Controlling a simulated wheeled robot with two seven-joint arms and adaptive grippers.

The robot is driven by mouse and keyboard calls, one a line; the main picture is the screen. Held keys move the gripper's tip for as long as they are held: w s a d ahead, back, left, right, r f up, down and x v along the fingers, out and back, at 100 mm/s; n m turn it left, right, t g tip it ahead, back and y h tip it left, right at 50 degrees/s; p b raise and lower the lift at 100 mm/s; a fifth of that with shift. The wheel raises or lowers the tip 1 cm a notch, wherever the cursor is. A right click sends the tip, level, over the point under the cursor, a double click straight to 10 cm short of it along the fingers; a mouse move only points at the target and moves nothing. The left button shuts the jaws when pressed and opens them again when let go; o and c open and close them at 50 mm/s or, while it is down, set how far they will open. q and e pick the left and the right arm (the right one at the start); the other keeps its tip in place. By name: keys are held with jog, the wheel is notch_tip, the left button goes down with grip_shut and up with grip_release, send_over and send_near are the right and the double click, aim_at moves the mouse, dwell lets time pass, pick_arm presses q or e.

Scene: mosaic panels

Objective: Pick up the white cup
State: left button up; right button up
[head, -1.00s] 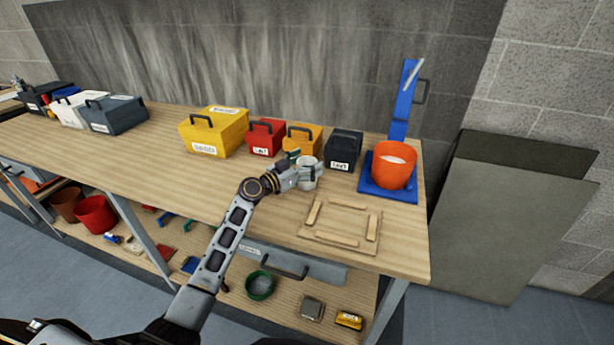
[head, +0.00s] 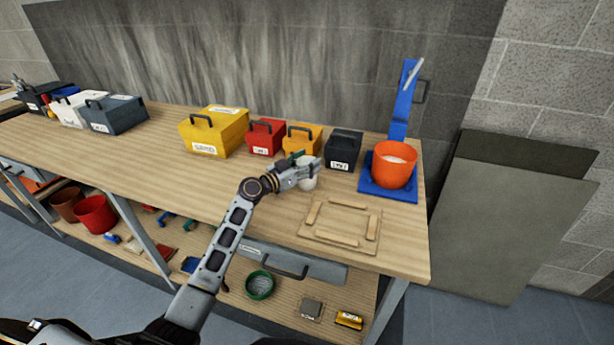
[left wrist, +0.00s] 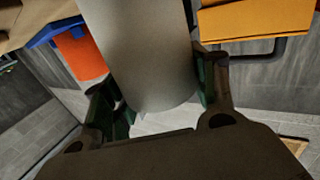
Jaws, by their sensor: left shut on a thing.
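The white cup (head: 308,182) is on the bench in the head view, in front of the orange and dark boxes. It fills the upper middle of the left wrist view (left wrist: 150,60) as a pale grey cylinder. My left gripper (head: 312,168) is shut on the cup, with a finger on each side of it in the left wrist view (left wrist: 162,100). The gripper hides part of the cup in the head view. I cannot tell whether the cup's base touches the bench. My right gripper is not in view.
Yellow (head: 213,132), red (head: 266,137), orange (head: 303,138) and dark (head: 344,150) boxes stand behind the cup. An orange pot (head: 393,168) stands on a blue scale-like stand (head: 374,191) to the right. A wooden frame (head: 340,226) lies in front. The bench's left front is clear.

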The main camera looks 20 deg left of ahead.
pick_arm(q)
jog(key=shift+r, duration=0.15)
notch_tip(320, 180, up, 10)
jog(key=shift+p, duration=0.3)
dwell(0.5)
dwell(0.5)
